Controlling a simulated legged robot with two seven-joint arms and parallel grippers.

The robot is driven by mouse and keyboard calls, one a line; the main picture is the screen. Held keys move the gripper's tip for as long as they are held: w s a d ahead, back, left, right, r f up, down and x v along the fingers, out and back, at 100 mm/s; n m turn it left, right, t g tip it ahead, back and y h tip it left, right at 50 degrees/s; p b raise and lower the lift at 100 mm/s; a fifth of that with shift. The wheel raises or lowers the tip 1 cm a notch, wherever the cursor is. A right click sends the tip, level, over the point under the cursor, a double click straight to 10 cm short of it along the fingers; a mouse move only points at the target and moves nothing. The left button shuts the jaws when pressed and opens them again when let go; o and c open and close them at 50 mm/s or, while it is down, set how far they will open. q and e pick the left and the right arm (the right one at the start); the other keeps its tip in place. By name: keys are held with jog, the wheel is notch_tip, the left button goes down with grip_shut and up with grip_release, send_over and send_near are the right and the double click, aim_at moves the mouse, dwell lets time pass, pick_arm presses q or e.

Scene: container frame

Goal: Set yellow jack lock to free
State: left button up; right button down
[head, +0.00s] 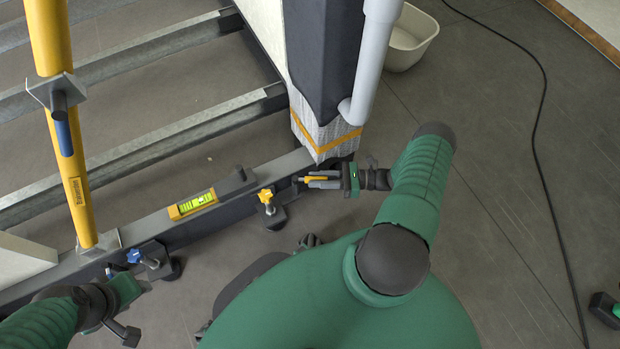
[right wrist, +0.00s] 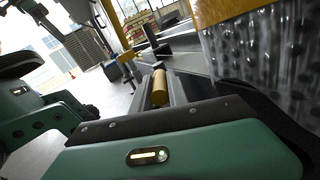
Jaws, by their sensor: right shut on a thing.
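My right gripper (head: 322,180) is at the end of the dark beam, below the wrapped post. It is shut on a short yellow handle (head: 313,179), which shows as a yellow cylinder (right wrist: 159,88) beyond the gripper body in the right wrist view. The gripper hides part of the handle and its mount, so I cannot tell the lock's setting. A separate yellow knob (head: 266,195) sits on a dark clamp to the left. My left gripper (head: 124,296) is at the lower left, below a blue-knobbed clamp (head: 140,257); its fingers are unclear.
A yellow prop (head: 74,170) stands on the beam at the left. A yellow spirit level (head: 193,204) lies on the beam. A grey pipe (head: 376,60) runs down beside the wrapped post (head: 318,133). A white tub (head: 408,44) and black cable (head: 541,110) are on the right floor, otherwise mostly clear.

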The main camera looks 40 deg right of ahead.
jog(key=shift+w+d, duration=0.1)
jog(key=shift+w, duration=0.05)
dwell(0.3)
jog(key=c, duration=1.3)
grip_release()
jog(key=v, duration=1.7)
jog(key=shift+w, duration=0.15)
jog(key=shift+f, duration=0.1)
